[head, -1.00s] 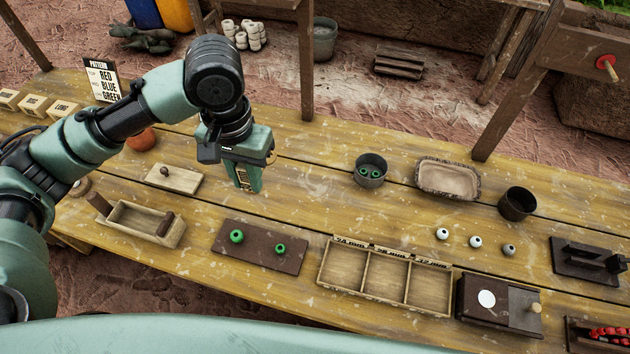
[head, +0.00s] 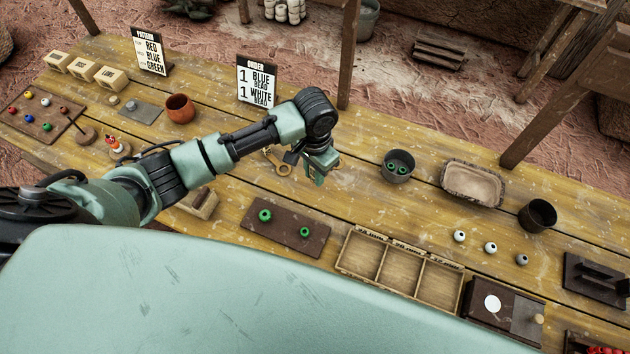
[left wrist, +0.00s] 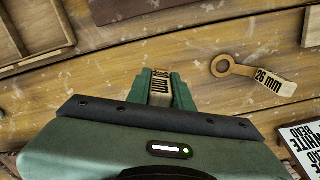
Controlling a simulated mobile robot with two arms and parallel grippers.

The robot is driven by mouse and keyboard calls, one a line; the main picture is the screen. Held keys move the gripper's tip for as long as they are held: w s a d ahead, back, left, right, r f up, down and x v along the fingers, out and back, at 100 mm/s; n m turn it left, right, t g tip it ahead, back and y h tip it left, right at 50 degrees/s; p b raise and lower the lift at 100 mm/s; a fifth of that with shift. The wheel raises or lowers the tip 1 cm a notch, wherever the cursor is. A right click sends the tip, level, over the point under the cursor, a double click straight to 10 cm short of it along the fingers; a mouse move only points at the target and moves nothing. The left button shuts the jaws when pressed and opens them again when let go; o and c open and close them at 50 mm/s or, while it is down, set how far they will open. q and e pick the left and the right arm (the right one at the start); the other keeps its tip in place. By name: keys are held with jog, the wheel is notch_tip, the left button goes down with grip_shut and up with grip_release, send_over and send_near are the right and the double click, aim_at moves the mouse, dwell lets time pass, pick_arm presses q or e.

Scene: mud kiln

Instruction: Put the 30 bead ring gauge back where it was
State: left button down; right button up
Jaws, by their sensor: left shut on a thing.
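My left gripper (head: 318,176) is above the middle of the table, left of the grey pot. It is shut on a pale wooden gauge with black lettering, the 30 bead ring gauge (left wrist: 161,86), whose label shows between the fingers in the left wrist view. Part of the label and the ring end are hidden. A second ring gauge marked 26 mm (left wrist: 262,78) lies flat on the table beside the gripper; it also shows in the head view (head: 278,162), just left of the gripper. My right gripper is not in view.
A grey pot (head: 397,172) with green beads is to the right. A brown board (head: 284,230) with two green beads and a three-part wooden tray (head: 383,285) lie in front.

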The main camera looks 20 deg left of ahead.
aim_at(315, 192)
pick_arm(q)
jog(key=shift+f, duration=2.85)
jog(key=shift+f, duration=0.1)
jog(key=c, duration=1.3)
grip_release()
jog(key=shift+o, duration=0.2)
notch_tip(315, 192, up, 12)
jog(key=shift+r+b, duration=0.15)
jog(key=shift+b, duration=0.3)
